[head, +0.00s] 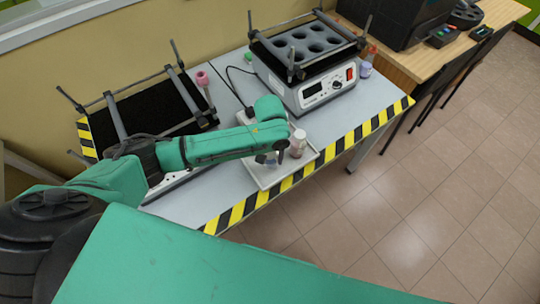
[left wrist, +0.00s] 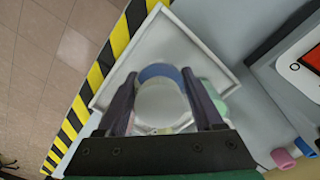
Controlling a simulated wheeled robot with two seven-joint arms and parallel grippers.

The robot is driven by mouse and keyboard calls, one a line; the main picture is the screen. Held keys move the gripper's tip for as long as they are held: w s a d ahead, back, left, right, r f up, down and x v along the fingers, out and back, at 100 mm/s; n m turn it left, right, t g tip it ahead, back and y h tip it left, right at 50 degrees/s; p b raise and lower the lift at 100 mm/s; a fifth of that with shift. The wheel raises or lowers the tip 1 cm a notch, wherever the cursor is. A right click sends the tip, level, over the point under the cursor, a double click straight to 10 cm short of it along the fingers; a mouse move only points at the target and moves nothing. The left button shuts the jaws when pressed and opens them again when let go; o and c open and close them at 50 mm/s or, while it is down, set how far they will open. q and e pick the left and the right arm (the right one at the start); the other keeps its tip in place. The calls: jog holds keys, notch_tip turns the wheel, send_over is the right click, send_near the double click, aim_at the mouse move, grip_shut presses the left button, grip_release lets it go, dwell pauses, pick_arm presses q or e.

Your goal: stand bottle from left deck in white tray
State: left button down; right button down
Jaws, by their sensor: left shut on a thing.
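The white tray (head: 262,178) lies on the grey table by the striped front edge; it also shows in the left wrist view (left wrist: 180,31). My left gripper (head: 268,160) is over the tray, pointing down, shut on a bottle with a pale round top and a blue band (left wrist: 160,95). In the head view the arm partly hides this bottle; I cannot tell whether its base touches the tray. Another bottle (head: 298,143), brownish-pink with a pale top, stands upright in the tray just right of the gripper. The left deck (head: 150,108) is a black platform with grey bars. My right gripper is out of view.
A white shaker (head: 325,88) with a holed black rack (head: 305,45) stands behind the tray. A pink-topped thing (head: 202,79) is by the left deck, and a small purple-capped container (head: 365,69) stands right of the shaker. Open floor lies beyond the striped edge.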

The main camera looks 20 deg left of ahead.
pick_arm(q)
jog(key=shift+f+b, duration=0.3)
jog(key=shift+f, duration=0.55)
grip_release()
jog(key=shift+r, duration=0.1)
notch_tip(320, 180, up, 14)
jog(key=shift+r, duration=0.2)
